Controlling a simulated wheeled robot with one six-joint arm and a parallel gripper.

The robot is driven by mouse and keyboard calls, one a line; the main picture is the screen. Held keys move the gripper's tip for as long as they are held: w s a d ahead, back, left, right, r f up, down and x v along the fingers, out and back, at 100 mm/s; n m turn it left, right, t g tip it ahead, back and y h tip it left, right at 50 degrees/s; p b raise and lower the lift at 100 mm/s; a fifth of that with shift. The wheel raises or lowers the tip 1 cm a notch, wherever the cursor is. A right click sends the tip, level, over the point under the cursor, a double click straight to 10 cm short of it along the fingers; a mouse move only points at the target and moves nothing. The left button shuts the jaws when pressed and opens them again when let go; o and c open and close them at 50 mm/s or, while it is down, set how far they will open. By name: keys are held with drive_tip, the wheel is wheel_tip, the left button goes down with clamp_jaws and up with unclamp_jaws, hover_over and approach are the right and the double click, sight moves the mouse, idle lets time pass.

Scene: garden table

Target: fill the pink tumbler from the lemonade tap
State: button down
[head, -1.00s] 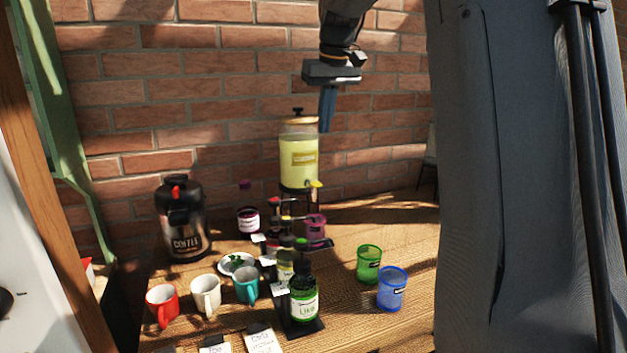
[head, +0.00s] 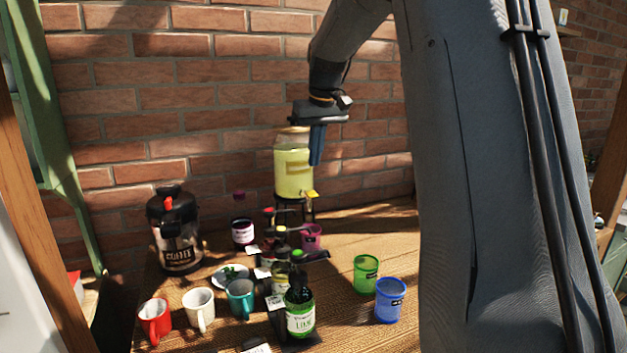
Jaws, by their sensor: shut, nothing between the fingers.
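The lemonade dispenser (head: 292,168), a glass jar of yellow liquid, stands on a dark stand at the back of the table, by the brick wall. Its yellow tap (head: 311,194) is low on its right front. The pink tumbler (head: 312,236) stands under the tap side, partly hidden by the bottles in front; I cannot tell whether liquid is in it. My gripper (head: 317,146) points down, shut and empty, in front of the upper right of the jar and above the tap. It hides part of the jar.
A green tumbler (head: 366,274) and a blue tumbler (head: 390,300) stand right. A row of bottles (head: 300,308) stands in front of the dispenser. A coffee urn (head: 177,235) and red, white and teal mugs (head: 240,298) are left. The table's middle right is fairly clear.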

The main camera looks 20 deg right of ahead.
sight(311, 193)
drive_tip(key=p+x, duration=0.1)
drive_tip(key=x, duration=0.1)
drive_tip(key=p+x, duration=0.1)
drive_tip(key=x, duration=0.2)
drive_tip(key=s+x, duration=0.1)
drive_tip(key=x, duration=0.2)
drive_tip(key=shift+f+p, duration=0.3)
drive_tip(key=shift+p, duration=0.1)
